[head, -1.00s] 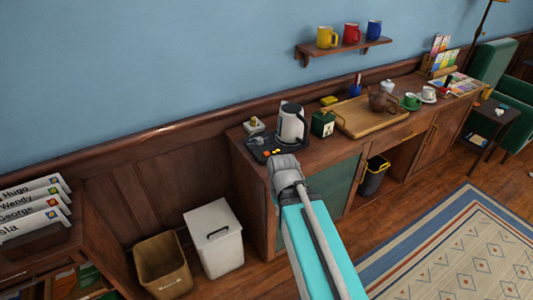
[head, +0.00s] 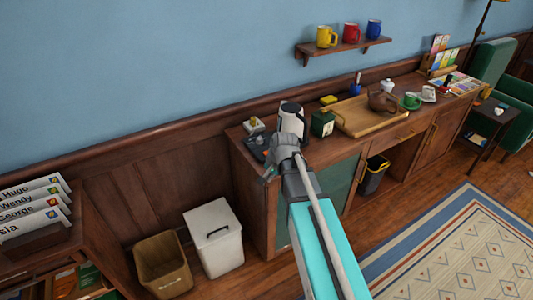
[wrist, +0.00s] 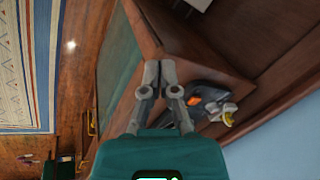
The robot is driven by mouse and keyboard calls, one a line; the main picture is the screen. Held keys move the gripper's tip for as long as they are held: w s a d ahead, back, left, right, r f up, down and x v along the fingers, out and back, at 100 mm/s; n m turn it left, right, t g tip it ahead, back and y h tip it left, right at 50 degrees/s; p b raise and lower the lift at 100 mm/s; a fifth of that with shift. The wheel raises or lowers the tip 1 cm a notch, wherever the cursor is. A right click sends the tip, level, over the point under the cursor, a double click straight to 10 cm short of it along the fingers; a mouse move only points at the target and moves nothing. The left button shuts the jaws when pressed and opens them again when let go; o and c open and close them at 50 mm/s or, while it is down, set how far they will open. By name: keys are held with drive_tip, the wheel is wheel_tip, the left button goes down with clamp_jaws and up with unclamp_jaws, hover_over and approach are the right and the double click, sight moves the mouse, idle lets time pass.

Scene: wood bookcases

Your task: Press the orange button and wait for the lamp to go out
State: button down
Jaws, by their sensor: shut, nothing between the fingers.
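The orange button (wrist: 193,101) shows in the wrist view on a dark panel (wrist: 212,91), just right of my gripper's right finger. In the head view, my gripper (head: 268,178) is at the sideboard's front left corner. I cannot make out a lit or unlit indicator on the panel.
A dark green tin (head: 322,124) and wooden tray (head: 358,124) stand right. A white bin (head: 213,236) is below.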

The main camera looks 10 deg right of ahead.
drive_tip(key=w+d+r+m+t+y, duration=0.15)
drive_tip(key=w+m, duration=0.35)
drive_tip(key=w, duration=0.5)
wheel_tip(320, 180, up, 4)
drive_tip(key=f+m+t, duration=0.1)
drive_tip(key=m+t, duration=0.3)
drive_tip(key=m, duration=0.4)
hover_over(265, 151)
drive_tip(key=s, duration=0.1)
drive_tip(key=shift+s+d+r+y, duration=0.15)
drive_tip(key=shift+d+r+y, duration=0.1)
drive_tip(key=shift+d+y, duration=0.15)
drive_tip(key=shift+f, duration=0.15)
wheel_tip(265, 151, down, 8)
drive_tip(key=b, duration=0.8)
drive_tip(key=shift+f, duration=0.25)
drive_tip(key=shift+f+b, duration=0.85)
drive_tip(key=shift+b, duration=0.3)
idle(0.5)
drive_tip(key=shift+r, duration=0.1)
drive_tip(key=shift+r+p, duration=0.8)
drive_tip(key=shift+p, duration=0.15)
